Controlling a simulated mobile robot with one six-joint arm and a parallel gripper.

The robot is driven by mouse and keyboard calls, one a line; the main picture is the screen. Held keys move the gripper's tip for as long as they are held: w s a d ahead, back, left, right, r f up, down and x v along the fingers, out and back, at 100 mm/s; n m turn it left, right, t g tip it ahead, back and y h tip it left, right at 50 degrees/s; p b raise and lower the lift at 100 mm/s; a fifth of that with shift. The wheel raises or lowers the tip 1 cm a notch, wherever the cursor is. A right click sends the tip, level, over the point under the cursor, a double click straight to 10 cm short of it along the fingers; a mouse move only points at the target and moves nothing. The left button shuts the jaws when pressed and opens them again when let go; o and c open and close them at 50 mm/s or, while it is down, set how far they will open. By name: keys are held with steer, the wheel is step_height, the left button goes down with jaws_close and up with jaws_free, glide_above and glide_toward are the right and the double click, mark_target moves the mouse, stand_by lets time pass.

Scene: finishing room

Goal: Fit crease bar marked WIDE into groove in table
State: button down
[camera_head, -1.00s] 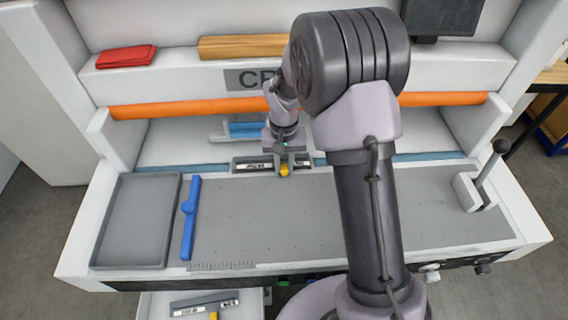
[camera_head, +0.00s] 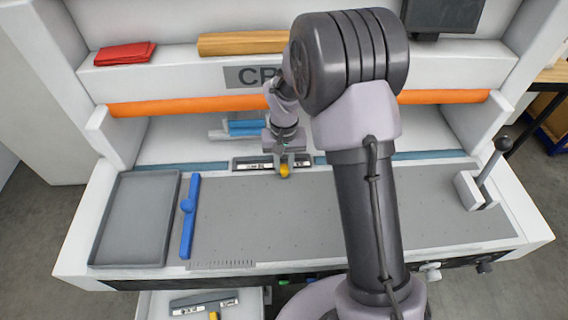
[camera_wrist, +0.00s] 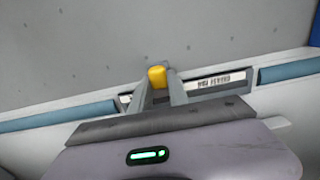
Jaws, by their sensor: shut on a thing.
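A grey crease bar with a white label (camera_head: 262,165) and a yellow knob (camera_head: 285,171) lies along the groove between two blue strips at the back of the grey table (camera_head: 330,215). It looks low in the groove; whether it is fully seated I cannot tell. My gripper (camera_head: 284,162) is shut on the bar at the knob. In the wrist view, the fingers of my gripper (camera_wrist: 158,84) flank the yellow knob (camera_wrist: 157,76), with the label (camera_wrist: 215,82) to their right. The label's print is too blurred to read.
A second labelled bar (camera_head: 196,305) lies in the open drawer below the table front. A grey tray (camera_head: 102,248) and a blue bar (camera_head: 188,225) are at left. A lever (camera_head: 488,165) stands at right. An orange roller (camera_head: 175,108) spans behind the groove.

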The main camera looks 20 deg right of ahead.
stand_by(0.4)
steer(key=shift+f, duration=0.3)
steer(key=c, duration=1.2)
jaws_free()
steer(key=shift+o, duration=0.2)
steer(key=shift+r, duration=0.1)
step_height(320, 180, up, 17)
steer(key=p, duration=0.5)
steer(key=shift+w, duration=0.15)
steer(key=shift+r, duration=0.1)
